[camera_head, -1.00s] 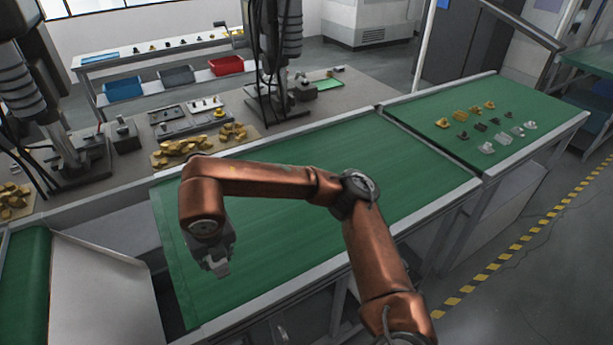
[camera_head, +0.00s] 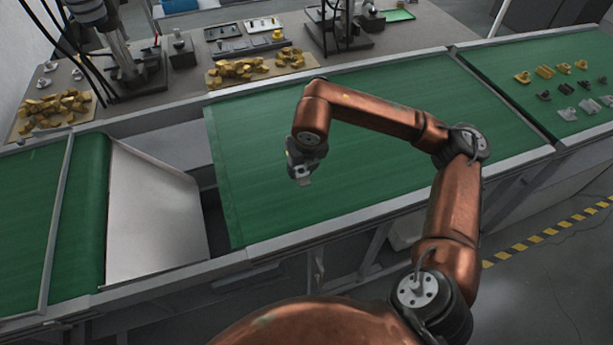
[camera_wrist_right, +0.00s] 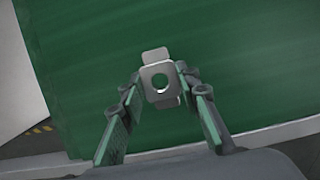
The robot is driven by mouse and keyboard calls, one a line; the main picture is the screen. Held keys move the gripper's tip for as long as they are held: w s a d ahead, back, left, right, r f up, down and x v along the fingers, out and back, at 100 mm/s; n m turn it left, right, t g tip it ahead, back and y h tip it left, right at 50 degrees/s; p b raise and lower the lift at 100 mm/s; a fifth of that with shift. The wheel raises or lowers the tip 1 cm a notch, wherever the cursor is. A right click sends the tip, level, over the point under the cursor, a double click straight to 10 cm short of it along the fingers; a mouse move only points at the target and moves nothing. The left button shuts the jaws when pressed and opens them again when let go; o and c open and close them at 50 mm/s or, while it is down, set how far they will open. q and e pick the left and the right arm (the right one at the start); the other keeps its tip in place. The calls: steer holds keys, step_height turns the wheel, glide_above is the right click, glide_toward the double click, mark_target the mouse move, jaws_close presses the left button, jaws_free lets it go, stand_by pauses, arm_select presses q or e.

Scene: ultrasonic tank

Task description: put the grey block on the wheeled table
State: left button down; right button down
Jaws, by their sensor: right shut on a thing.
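My right gripper (camera_head: 301,170) hangs pointing down above the green belt surface in the head view. It is shut on the grey block (camera_head: 304,182), a small metallic piece. In the right wrist view, the grey block (camera_wrist_right: 149,92) shows a round hole and a tab at its top, between the two green-padded fingers of my right gripper (camera_wrist_right: 160,90). The block is clear of the fingers' surroundings, with only green belt behind it. My left gripper is not in view. I cannot make out a wheeled table in these frames.
The green conveyor (camera_head: 390,120) is bare under the gripper. A sloped grey plate (camera_head: 150,220) lies left of it. Small yellow and grey parts stand on the right green surface (camera_head: 500,62). A grey bench behind holds yellow heaps (camera_head: 245,68), trays and machines.

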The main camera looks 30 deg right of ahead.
mark_target(306, 178)
steer(key=shift+d+f, duration=0.45)
steer(key=shift+f, duration=0.05)
steer(key=shift+d+f, duration=0.2)
steer(key=shift+f, duration=0.05)
step_height(306, 178, down, 3)
steer(key=shift+d+f, duration=0.15)
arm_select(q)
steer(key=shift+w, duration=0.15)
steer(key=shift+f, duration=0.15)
arm_select(e)
steer(key=shift+f, duration=0.15)
steer(key=c, duration=1.8)
jaws_free()
steer(key=shift+c, duration=0.2)
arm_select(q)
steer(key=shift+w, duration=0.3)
arm_select(e)
steer(key=o, duration=0.4)
